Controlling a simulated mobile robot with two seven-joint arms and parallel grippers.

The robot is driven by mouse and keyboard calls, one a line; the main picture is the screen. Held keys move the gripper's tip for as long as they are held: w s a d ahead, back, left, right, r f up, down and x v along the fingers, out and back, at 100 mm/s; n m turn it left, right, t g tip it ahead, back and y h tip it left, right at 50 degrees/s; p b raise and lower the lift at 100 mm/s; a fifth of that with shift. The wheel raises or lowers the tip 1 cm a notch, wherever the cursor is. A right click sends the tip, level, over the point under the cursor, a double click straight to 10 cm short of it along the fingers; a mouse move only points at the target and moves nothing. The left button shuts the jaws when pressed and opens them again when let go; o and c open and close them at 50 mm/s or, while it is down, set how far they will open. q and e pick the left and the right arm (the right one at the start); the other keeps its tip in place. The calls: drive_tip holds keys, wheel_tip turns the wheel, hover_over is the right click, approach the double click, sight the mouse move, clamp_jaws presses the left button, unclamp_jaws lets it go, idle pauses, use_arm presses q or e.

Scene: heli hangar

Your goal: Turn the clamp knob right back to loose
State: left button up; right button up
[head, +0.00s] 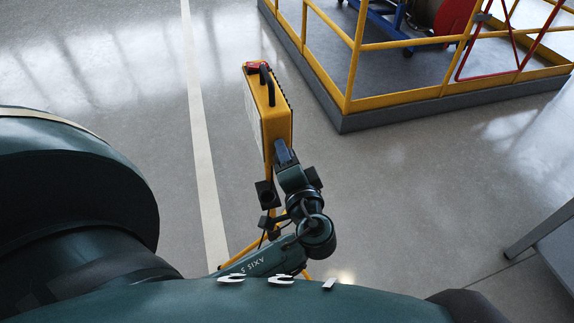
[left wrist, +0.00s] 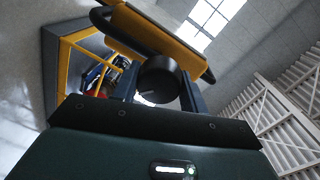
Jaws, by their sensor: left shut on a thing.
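The clamp knob (left wrist: 158,78) is a black round knob below the yellow body in the left wrist view. It sits between the two fingers of my left gripper (left wrist: 161,88), which is shut on it. The yellow floodlight-like unit (head: 270,125) stands upright in the head view, with a black handle and a red part at its top. My left gripper (head: 285,155) meets the unit's lower right side there, and the knob is hidden behind the gripper. Which way the knob is turned cannot be told. My right gripper is out of view.
Thin yellow legs (head: 240,255) show below the unit, partly behind my arm. A yellow-railed platform (head: 365,118) with a grey base stands at the upper right. A grey edge of furniture (head: 545,230) is at the right. The floor around the unit is clear, with a pale painted line (head: 200,150).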

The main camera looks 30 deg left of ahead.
use_arm(q)
drive_tip(key=shift+f+n+b, duration=0.15)
drive_tip(key=shift+n+b, duration=0.45)
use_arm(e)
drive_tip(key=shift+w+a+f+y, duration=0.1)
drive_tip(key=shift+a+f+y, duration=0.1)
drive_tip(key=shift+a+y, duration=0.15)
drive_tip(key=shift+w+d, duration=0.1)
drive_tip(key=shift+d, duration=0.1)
use_arm(q)
drive_tip(key=o, duration=1)
drive_tip(key=shift+c, duration=0.2)
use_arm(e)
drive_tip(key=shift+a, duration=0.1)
